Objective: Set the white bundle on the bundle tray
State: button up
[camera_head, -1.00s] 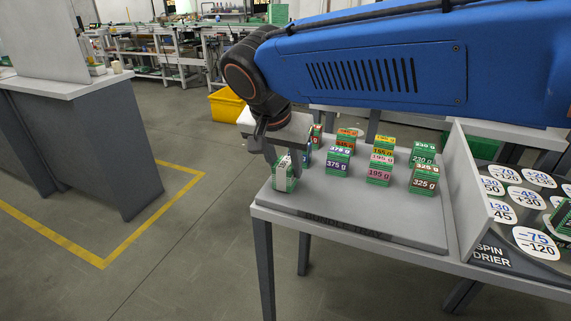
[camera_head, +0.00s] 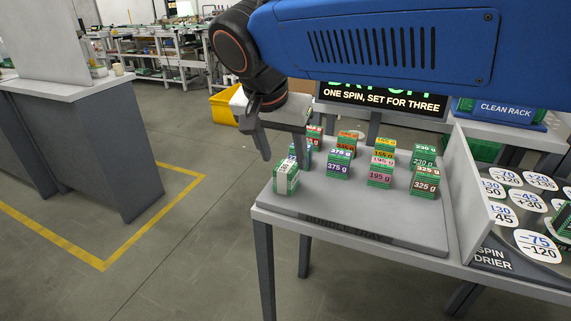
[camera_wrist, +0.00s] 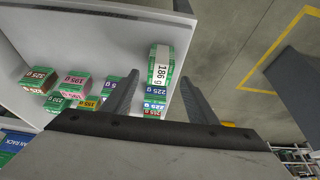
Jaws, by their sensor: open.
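The white bundle (camera_head: 286,177), a green block with a white band, stands on the near left corner of the grey bundle tray (camera_head: 345,209). In the wrist view the white bundle (camera_wrist: 160,66) shows a label reading 186 g. My gripper (camera_head: 284,161) is open and empty, above and slightly behind the bundle. In the wrist view the fingers of my gripper (camera_wrist: 159,78) are spread, with the bundle seen between and beyond their tips. The bundle looks upright and apart from the fingers.
Several other weight-labelled bundles, such as the 375 g one (camera_head: 338,167), stand behind and to the right on the tray. The spin drier (camera_head: 520,225) with numbered discs is at right, behind a low grey wall (camera_head: 465,190). Open floor lies left.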

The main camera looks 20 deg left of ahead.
jog(key=v, duration=0.7)
dwell(0.3)
